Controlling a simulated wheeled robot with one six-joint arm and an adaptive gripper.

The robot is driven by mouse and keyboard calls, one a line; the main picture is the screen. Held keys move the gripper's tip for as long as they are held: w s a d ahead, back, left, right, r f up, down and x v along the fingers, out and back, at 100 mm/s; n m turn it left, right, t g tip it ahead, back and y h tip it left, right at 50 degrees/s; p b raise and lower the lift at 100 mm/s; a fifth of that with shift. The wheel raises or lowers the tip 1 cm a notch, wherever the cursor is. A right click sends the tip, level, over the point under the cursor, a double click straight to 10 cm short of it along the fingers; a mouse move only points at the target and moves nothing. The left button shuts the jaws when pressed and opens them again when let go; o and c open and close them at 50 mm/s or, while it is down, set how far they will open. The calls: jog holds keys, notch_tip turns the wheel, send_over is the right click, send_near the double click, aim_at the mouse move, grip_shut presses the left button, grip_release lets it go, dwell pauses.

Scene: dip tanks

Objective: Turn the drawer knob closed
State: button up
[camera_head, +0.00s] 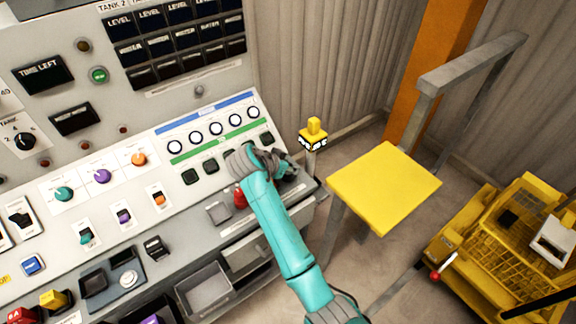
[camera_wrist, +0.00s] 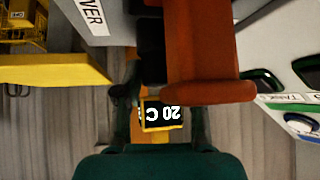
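A red-orange handle-like part (camera_wrist: 210,85), possibly the drawer knob, looms large in the wrist view, with a black part beside it. A small red knob (camera_head: 240,197) shows beside my arm on the panel in the head view; I cannot tell whether they are the same. My gripper (camera_head: 283,168) is over the panel's right end, partly hidden by my wrist. In the wrist view its dark fingers (camera_wrist: 160,112) stand apart, with nothing visibly held between them. The red-orange part overlaps the right finger in view; contact is unclear.
The grey control panel (camera_head: 110,165) carries coloured knobs and switches. An open grey tray (camera_head: 205,290) is at its front. A yellow-topped post (camera_head: 313,137) stands just beyond my gripper; a yellow platform (camera_head: 385,187) and yellow cart (camera_head: 500,235) are to the right.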

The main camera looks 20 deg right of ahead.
jog(key=shift+o, duration=0.8)
jog(key=v, duration=1.2)
